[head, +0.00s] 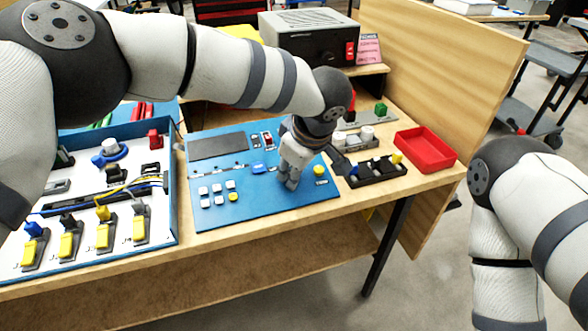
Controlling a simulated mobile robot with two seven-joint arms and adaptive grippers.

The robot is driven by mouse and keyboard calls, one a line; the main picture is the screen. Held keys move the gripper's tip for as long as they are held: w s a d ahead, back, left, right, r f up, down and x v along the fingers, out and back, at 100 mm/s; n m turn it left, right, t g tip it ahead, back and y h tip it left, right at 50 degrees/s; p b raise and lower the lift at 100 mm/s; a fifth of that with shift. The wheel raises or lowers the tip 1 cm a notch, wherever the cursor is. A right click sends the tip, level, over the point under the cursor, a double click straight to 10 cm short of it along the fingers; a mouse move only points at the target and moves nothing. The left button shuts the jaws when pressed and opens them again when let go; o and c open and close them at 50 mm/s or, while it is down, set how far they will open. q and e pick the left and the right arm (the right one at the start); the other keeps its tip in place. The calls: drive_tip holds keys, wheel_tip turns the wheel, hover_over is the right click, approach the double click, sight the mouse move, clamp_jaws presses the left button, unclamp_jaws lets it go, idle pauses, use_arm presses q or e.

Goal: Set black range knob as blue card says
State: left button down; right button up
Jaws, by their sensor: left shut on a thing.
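My left gripper (289,181) reaches down onto the blue panel (260,205) on the workbench, right of the panel's middle. Its fingers are shut at the panel face on a small part that they hide. From its place this appears to be the black range knob, but its pointer and marks cannot be seen. No blue card can be made out; a pink card (369,48) with small print stands by the grey box at the back. My right arm is at the right, with its gripper below the picture.
Beside the left gripper, a yellow button (319,170) sits on the panel and a black tray (377,169) lies to its right. A red bin (426,148) stands near the bench's right end. A wired board (100,220) lies at the left. A wooden partition (445,70) rises behind.

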use_arm(q)
drive_tip(key=shift+n, duration=1.2)
drive_tip(key=shift+n+y, duration=0.3)
drive_tip(key=c, duration=1.4)
unclamp_jaws()
drive_tip(key=v, duration=1.2)
drive_tip(key=shift+w, duration=0.2)
